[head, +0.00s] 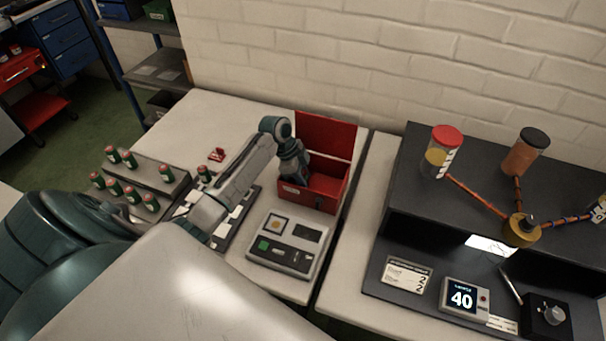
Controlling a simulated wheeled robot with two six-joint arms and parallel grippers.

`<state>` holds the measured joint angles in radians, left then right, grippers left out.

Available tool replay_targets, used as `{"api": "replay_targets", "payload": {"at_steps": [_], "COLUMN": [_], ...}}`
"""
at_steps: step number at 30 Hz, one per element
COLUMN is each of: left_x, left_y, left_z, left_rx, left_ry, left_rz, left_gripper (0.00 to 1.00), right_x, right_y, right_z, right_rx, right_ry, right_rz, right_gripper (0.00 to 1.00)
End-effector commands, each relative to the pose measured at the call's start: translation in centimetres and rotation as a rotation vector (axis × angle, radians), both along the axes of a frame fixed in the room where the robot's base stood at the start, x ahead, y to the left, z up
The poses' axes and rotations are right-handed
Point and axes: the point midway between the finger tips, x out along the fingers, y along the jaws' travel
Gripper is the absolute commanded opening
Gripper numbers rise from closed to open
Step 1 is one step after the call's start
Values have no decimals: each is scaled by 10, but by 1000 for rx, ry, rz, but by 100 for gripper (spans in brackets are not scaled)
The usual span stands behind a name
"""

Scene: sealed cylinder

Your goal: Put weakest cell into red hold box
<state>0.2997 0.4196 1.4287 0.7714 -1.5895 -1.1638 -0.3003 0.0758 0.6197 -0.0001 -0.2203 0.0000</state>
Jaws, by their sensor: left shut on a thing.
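The red hold box (327,192) stands open on the white table, its lid (325,133) raised at the back. My left gripper (296,180) points down at the left part of the box opening. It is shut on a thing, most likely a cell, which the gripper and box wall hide. Several green cells with red tops (131,194) stand in a grey rack (178,183) at the left. One more cell (204,173) stands beside my forearm, over a dark tray with pale squares (237,222). My right gripper is out of view.
A grey tester device (286,245) lies in front of the red box. A small red item (217,154) lies behind the rack.

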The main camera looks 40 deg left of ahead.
Motion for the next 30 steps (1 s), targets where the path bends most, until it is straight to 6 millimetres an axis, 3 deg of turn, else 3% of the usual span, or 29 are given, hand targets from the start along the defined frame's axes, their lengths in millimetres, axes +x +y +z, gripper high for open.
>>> {"api": "replay_targets", "payload": {"at_steps": [8,9,12,24,30], "left_x": [0,0,0,0,-6], "left_y": [0,0,0,2,16], "left_z": [-3,-3,-2,5,36], "left_rx": [0,0,0,2,5], "left_ry": [-1,-1,-1,-2,-4], "left_rz": [0,0,0,0,-1], "left_gripper": [2,32,52,52,52], "right_x": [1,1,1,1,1], "right_y": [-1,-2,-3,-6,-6], "right_z": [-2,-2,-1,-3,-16], "right_rx": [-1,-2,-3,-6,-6], "right_ry": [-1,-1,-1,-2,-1], "right_rz": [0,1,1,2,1], "right_gripper": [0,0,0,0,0]}}
